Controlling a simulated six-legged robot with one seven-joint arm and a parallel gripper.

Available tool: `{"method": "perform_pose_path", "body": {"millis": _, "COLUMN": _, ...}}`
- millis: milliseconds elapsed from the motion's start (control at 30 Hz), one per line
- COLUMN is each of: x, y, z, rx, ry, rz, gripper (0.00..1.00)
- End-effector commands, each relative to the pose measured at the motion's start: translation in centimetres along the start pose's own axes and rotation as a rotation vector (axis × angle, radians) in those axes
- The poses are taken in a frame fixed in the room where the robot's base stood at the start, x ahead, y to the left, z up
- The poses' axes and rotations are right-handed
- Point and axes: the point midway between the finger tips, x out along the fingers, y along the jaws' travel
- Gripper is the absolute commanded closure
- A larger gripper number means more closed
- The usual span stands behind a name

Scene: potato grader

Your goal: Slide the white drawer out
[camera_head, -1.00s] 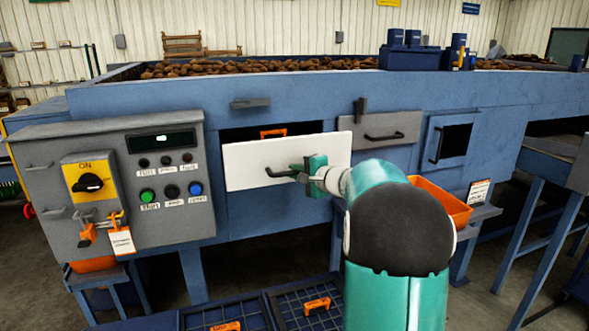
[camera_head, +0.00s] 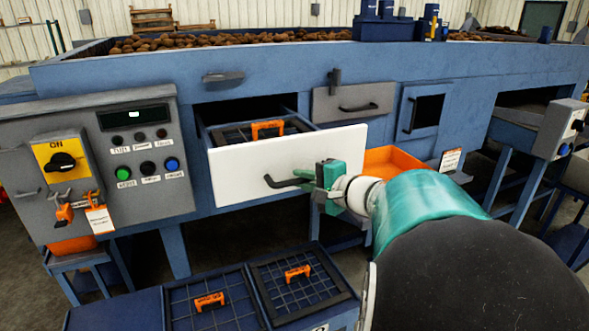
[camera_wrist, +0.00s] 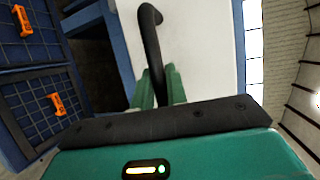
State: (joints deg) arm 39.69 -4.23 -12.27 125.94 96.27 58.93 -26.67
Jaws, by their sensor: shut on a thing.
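The white drawer (camera_head: 240,170) stands well out of the blue machine in the head view. Its dark interior shows a blue grid tray with an orange handle (camera_head: 268,128) inside. A black bar handle (camera_head: 285,182) is on the drawer's white front. My gripper (camera_head: 325,178) is at the right end of that handle. In the wrist view the green fingers (camera_wrist: 158,88) are shut on the black handle (camera_wrist: 150,40), with the white front (camera_wrist: 200,50) behind. The exact contact is partly hidden by the gripper body.
A grey control panel (camera_head: 105,160) with a yellow switch is to the left. Below stand trays with orange handles (camera_head: 210,301). An orange bin (camera_head: 395,165) is right of the drawer. A grey closed drawer (camera_head: 350,102) sits above right. Potatoes fill the top of the machine.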

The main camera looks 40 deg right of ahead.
Motion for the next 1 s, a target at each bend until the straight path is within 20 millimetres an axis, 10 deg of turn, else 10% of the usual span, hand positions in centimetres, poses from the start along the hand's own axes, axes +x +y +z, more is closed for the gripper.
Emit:
{"method": "perform_pose_path", "body": {"millis": 667, "x": -2.7, "y": 0.7, "z": 1.1, "rx": 0.001, "ry": 0.0, "rz": 0.003, "gripper": 1.0}}
{"method": "perform_pose_path", "body": {"millis": 700, "x": -2.7, "y": 0.7, "z": 1.1, "rx": 0.001, "ry": 0.0, "rz": 0.003, "gripper": 0.78}}
{"method": "perform_pose_path", "body": {"millis": 767, "x": -2.7, "y": 0.7, "z": 1.1, "rx": 0.0, "ry": 0.0, "rz": 0.003, "gripper": 0.66}}
{"method": "perform_pose_path", "body": {"millis": 1000, "x": -2.6, "y": 0.6, "z": 1.1, "rx": 0.0, "ry": 0.0, "rz": 0.002, "gripper": 0.64}}
